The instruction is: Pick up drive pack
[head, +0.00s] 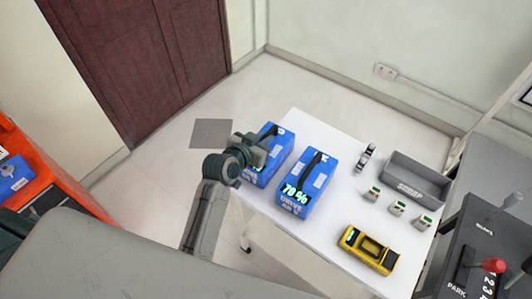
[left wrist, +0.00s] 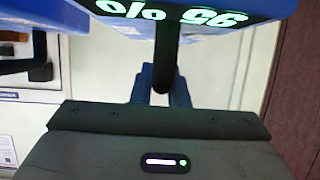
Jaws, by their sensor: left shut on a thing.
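Two blue drive packs with black handles are at the left end of the white table. The left pack (head: 277,144) is partly hidden by my left gripper (head: 256,151), which is shut on its black handle. In the left wrist view this pack (left wrist: 222,12) fills the top, with upside-down green digits that seem to read 95 %. Its dark handle (left wrist: 164,65) runs down towards the gripper. I cannot tell whether the pack is clear of the table. My right gripper is not in view.
The white table (head: 318,228) also holds a yellow device (head: 368,249), several small white-and-green items (head: 397,208) and a grey scrap bin (head: 415,182). An orange unit (head: 40,165) with a blue part stands at far left. Pale floor lies between it and the table.

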